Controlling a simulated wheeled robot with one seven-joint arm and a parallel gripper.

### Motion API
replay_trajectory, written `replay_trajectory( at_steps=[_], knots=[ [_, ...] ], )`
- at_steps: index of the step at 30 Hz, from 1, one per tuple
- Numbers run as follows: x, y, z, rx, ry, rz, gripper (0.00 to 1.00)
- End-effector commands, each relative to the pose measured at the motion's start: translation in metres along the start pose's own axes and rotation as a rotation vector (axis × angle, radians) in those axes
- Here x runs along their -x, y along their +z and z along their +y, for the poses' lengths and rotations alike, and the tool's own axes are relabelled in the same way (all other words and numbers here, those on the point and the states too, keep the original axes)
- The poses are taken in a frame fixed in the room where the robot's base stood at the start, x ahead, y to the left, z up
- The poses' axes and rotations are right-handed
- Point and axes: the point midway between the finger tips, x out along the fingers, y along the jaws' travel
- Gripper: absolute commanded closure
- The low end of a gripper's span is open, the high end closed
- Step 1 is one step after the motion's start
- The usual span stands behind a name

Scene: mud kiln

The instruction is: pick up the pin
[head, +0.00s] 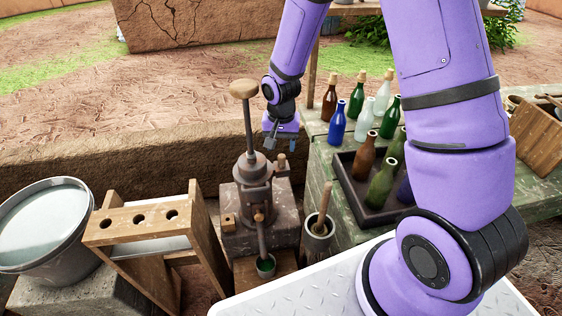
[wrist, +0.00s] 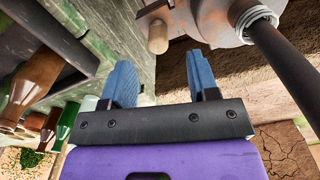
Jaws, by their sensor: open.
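A short, round-ended wooden peg, which looks like the pin (head: 282,160), stands upright at the right side of a dark metal press (head: 252,172). It also shows in the wrist view (wrist: 157,37), sticking out of a brown metal part. My gripper (head: 280,144) is just above and beside the pin, near the press's tall lever shaft. In the wrist view my gripper (wrist: 160,65) has its two blue fingers spread apart, with nothing held between them. The pin's end appears beyond the fingertips, apart from them. The pin's lower end is hidden in its mount.
The press's wooden-knobbed lever (head: 243,89) rises left of my gripper. Several bottles stand on the green table (head: 330,212), some in a dark tray (head: 349,196). A wooden rack (head: 125,236) and metal bucket (head: 42,222) stand left. A pot with a wooden handle (head: 317,240) is front right.

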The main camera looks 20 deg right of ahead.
Motion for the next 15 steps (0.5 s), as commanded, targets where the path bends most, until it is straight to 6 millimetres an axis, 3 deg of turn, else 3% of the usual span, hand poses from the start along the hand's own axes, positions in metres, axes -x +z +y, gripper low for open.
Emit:
replay_trajectory(
  at_steps=[7, 15],
  knots=[
    [-0.016, 0.001, 0.001, 0.001, 0.001, -0.001, 0.46],
    [-0.051, 0.003, 0.001, 0.002, 0.0, -0.001, 0.46]
  ],
)
